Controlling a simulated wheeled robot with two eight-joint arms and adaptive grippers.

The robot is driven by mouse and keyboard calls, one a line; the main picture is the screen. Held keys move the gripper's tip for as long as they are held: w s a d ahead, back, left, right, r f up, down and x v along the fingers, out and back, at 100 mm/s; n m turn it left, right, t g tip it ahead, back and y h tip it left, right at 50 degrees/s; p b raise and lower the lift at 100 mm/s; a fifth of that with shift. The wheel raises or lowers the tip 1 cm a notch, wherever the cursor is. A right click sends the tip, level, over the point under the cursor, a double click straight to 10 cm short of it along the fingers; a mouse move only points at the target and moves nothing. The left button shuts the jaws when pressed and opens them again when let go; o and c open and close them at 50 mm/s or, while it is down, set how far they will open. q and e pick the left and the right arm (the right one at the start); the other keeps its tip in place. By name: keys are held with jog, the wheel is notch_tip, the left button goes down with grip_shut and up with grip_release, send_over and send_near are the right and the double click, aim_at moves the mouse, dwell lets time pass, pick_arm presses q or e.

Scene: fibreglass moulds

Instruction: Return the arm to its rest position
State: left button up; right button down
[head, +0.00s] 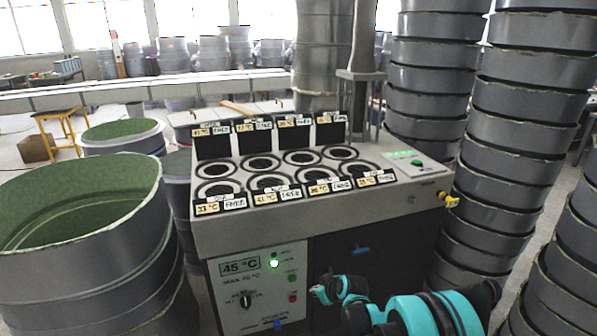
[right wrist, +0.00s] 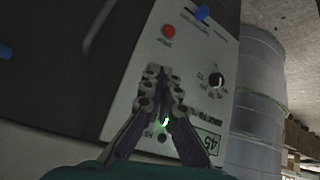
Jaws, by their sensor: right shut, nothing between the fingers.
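My right arm, teal and black, comes in at the bottom of the head view. Its gripper (head: 320,291) is in front of the lower front of the grey machine (head: 320,224), just right of the control panel (head: 232,295). In the right wrist view the gripper (right wrist: 160,72) is shut and empty, its fingertips together in front of the white panel (right wrist: 190,75). The gap between fingertips and panel cannot be told. My left gripper is not in view.
The machine's top has two rows of round openings with labels. A green-lit box (head: 407,165) sits at its right. Tall stacks of grey moulds (head: 515,150) stand close on the right. A large green-lined mould (head: 80,240) stands on the left.

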jog(key=s+d+r+m+h, duration=0.2)
jog(key=s+d+r+m, duration=0.3)
jog(key=s+r, duration=0.9)
jog(key=s+d+m+h, duration=0.1)
jog(key=s+d, duration=0.2)
jog(key=s, duration=0.7)
jog(key=s+d+r+m+h, duration=0.1)
jog(key=s+d, duration=0.3)
jog(key=s, duration=0.6)
jog(key=shift+s+m, duration=0.4)
jog(key=shift+m, duration=0.1)
